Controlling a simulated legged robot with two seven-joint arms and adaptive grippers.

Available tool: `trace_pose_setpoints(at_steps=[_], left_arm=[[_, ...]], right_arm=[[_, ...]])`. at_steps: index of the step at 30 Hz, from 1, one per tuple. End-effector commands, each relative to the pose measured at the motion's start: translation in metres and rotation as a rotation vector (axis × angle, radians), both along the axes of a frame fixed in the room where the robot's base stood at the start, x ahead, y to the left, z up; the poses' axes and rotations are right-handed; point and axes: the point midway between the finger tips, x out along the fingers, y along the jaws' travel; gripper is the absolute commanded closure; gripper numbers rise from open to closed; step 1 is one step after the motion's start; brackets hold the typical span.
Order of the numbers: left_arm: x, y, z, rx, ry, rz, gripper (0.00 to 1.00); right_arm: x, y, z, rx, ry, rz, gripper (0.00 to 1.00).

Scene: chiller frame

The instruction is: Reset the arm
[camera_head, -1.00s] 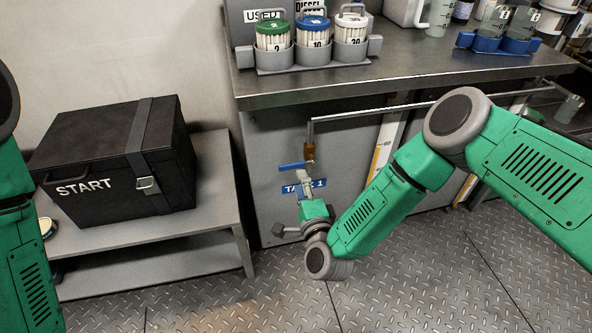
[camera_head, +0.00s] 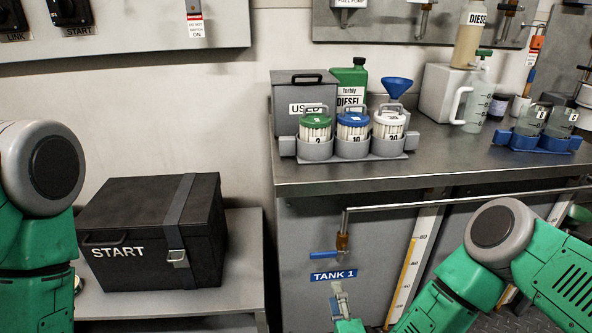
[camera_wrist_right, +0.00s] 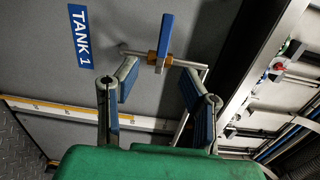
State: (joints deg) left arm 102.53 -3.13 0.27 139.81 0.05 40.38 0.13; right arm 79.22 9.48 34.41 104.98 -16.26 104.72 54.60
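My right arm comes in from the lower right of the head view. Its gripper (camera_head: 340,292) is at the bottom edge, below the blue-handled valve (camera_head: 323,254) on Tank 1 (camera_head: 300,220). In the right wrist view the gripper (camera_wrist_right: 158,84) has its two fingers spread, with nothing between them. The blue valve handle (camera_wrist_right: 166,40) shows beyond the fingertips, apart from them. My left arm stands at the left edge of the head view; its gripper is out of view.
A black START case (camera_head: 150,235) sits on a low grey bench (camera_head: 243,240). The metal counter (camera_head: 430,170) holds a sample rack (camera_head: 315,150), a grey USED bin (camera_head: 290,93), a green diesel bottle and a jug (camera_head: 478,103). A pipe (camera_head: 400,203) runs below the counter edge.

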Motion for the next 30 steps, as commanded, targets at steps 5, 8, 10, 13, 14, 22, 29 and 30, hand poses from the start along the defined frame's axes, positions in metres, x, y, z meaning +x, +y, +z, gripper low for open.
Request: trace_pose_setpoints(at_steps=[5,8,10,13,14,22,29,30], left_arm=[[0.000,0.000,0.029,0.000,0.001,0.000,0.71],[0.000,0.000,0.051,0.000,0.001,0.000,0.71],[0.000,0.000,0.063,0.000,0.000,0.000,0.71],[0.000,0.000,0.075,0.000,0.000,0.000,0.71],[0.000,0.000,0.078,0.000,0.000,0.000,0.71],[0.000,0.000,0.089,0.000,0.001,0.000,0.71],[0.000,0.000,0.089,0.000,0.001,0.000,0.71],[0.000,0.000,0.089,0.000,0.001,0.000,0.71]], right_arm=[[-0.049,0.017,-0.014,-0.346,0.251,0.280,0.63],[-0.111,-0.003,-0.028,-0.683,0.474,0.546,0.63],[-0.155,-0.034,-0.031,-0.889,0.618,0.717,0.63],[-0.208,-0.080,-0.025,-1.092,0.788,0.912,0.63],[-0.221,-0.092,-0.021,-1.137,0.831,0.962,0.63],[-0.286,-0.155,0.008,-1.306,1.047,1.202,0.63],[-0.289,-0.157,0.010,-1.310,1.057,1.212,0.63],[-0.289,-0.157,0.010,-1.310,1.057,1.212,0.63]])
